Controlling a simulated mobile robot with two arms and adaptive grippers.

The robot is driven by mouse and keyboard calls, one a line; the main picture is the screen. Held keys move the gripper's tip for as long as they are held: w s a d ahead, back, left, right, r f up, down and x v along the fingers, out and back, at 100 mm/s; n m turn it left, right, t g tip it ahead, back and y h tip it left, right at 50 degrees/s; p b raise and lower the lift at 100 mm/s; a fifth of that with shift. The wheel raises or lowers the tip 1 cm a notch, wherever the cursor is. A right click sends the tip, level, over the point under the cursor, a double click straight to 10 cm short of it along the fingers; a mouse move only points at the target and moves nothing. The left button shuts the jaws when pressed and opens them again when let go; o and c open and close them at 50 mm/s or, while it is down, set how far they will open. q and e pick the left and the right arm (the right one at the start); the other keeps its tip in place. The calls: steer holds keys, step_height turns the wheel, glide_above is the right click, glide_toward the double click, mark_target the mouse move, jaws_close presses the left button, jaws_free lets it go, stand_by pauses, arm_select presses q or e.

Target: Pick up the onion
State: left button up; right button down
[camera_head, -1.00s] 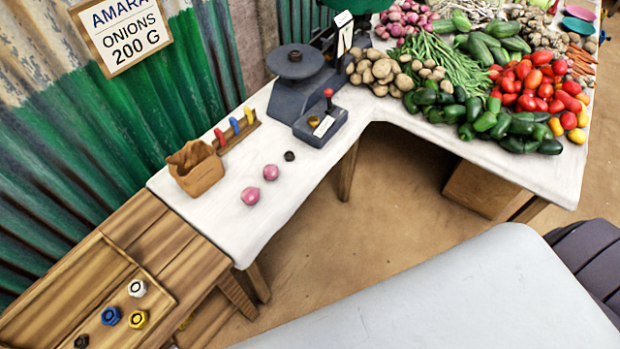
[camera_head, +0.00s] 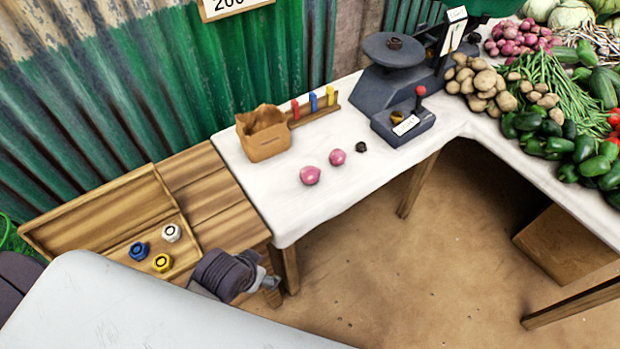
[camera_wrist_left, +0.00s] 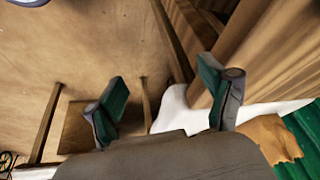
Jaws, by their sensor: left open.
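Two pink onions lie on the white tabletop in the head view: a nearer one (camera_head: 311,175) and one a little farther right (camera_head: 337,157). They are apart from each other. A pile of similar pink onions (camera_head: 515,38) sits at the back right. In the left wrist view my left gripper (camera_wrist_left: 166,95) has its two green-padded fingers wide apart with nothing between them. In the head view a dark part of my left arm (camera_head: 225,273) shows below the table's front left corner, apart from the onions. No onion shows in the wrist view. My right gripper is out of view.
A brown paper bag (camera_head: 262,138) and a rack of coloured pegs (camera_head: 318,108) stand behind the onions. A small dark piece (camera_head: 361,147) lies right of them, near the scale (camera_head: 390,95). A wooden tray (camera_head: 90,225) with weights is left. The tabletop front is clear.

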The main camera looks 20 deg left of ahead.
mark_target(306, 175)
arm_select(q)
steer(key=w+r+m+t, duration=0.1)
steer(key=w+r+t, duration=0.1)
steer(key=w, duration=0.2)
steer(key=w+r+m+t+h, duration=0.1)
steer(key=w+r+t, duration=0.1)
steer(key=w+r, duration=0.1)
steer(key=w+r+m+t+h+b, duration=0.1)
steer(key=w+r, duration=0.2)
steer(key=w, duration=0.2)
steer(key=shift+w+d+t, duration=0.15)
steer(key=shift+d+t, duration=0.05)
steer(key=shift+t, duration=0.2)
steer(key=w, duration=0.1)
steer(key=w+a+r+m+t+h, duration=0.1)
steer(key=w, duration=0.1)
steer(key=w+m+h, duration=0.1)
steer(key=shift+w+a+r+t, duration=0.2)
steer(key=shift+w+a+t, duration=0.1)
steer(key=shift+w+a, duration=0.1)
steer(key=shift+h, duration=0.3)
steer(key=x, duration=1.3)
steer(key=shift+w+d+f, duration=0.15)
steer(key=shift+d+f, duration=0.05)
steer(key=shift+f, duration=0.2)
steer(key=c, duration=1.3)
steer(key=shift+r, duration=0.1)
